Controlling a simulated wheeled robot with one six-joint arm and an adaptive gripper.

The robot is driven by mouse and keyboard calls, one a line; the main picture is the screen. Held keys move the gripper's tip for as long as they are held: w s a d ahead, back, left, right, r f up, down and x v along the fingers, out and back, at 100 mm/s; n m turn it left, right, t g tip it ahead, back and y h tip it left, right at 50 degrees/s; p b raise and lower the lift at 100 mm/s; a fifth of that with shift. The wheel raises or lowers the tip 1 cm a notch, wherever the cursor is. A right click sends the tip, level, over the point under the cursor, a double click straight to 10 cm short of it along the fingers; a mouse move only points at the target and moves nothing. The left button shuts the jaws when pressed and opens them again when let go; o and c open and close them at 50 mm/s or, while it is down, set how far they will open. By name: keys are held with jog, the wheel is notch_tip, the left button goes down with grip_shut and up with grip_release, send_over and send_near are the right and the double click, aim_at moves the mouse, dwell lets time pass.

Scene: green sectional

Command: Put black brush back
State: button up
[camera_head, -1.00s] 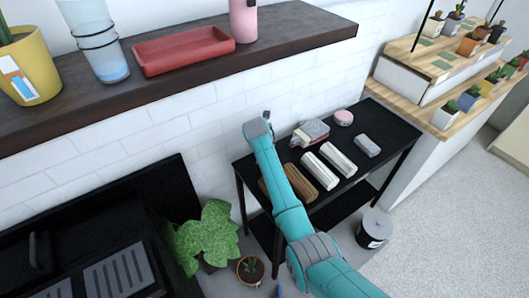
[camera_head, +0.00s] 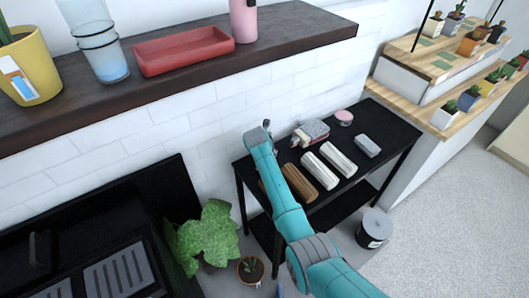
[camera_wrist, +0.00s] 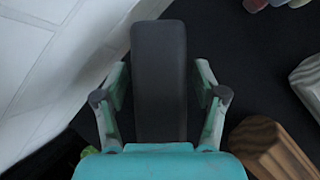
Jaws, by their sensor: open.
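In the wrist view a long dark grey-black block with a rounded end, which looks like the black brush (camera_wrist: 158,80), lies between the two fingers of my gripper (camera_wrist: 161,78). The fingers are open, with a gap visible on each side of it. In the head view my arm reaches over the left back part of the black side table (camera_head: 387,122), close to the white brick wall.
On the table, a brown wooden block (camera_head: 300,184), two white blocks (camera_head: 320,171), a grey block (camera_head: 367,146) and a pink round item (camera_head: 344,118) lie right of my arm. A shelf with a red tray (camera_head: 184,52) is above left. A leafy plant (camera_head: 207,236) stands below left.

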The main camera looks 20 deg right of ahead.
jog(key=v, duration=1.2)
jog(key=shift+r, duration=0.1)
jog(key=shift+s, duration=0.1)
